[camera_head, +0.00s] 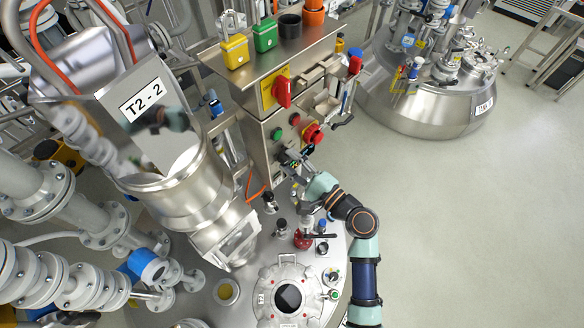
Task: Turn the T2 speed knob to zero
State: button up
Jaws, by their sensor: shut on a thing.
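The steel T2 control box (262,128) stands behind the tank top. Its front carries a green button (277,133), a small red button (295,119) and a red emergency stop (313,133). My gripper (287,157) is at the lower front of this box, below the buttons. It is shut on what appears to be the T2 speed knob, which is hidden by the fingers. The knob's pointer and scale cannot be read. My arm (350,208) reaches in from the lower right.
A red rotary switch (282,92) sits higher on the box, with yellow (235,51) and green (265,36) padlocks on top. Below my gripper is the tank lid with a red valve (302,239) and a hatch (290,297). Open floor (480,210) lies to the right.

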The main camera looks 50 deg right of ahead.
jog(key=n+b, duration=0.4)
jog(key=n, duration=0.1)
jog(key=n+y+b, duration=0.1)
jog(key=n+b, duration=0.2)
jog(key=shift+d+f, duration=0.1)
jog(key=shift+f, duration=0.25)
jog(key=n+b, duration=0.3)
jog(key=n, duration=0.1)
jog(key=shift+r, duration=0.15)
jog(key=shift+r+n+b, duration=0.1)
jog(key=shift+n+b, duration=0.3)
jog(key=o, duration=1.2)
jog(key=shift+c, duration=0.2)
jog(key=shift+s, duration=0.1)
jog(key=s, duration=1.1)
jog(key=shift+s+d+f, duration=0.3)
jog(key=shift+s+d, duration=0.05)
jog(key=shift+s, duration=0.05)
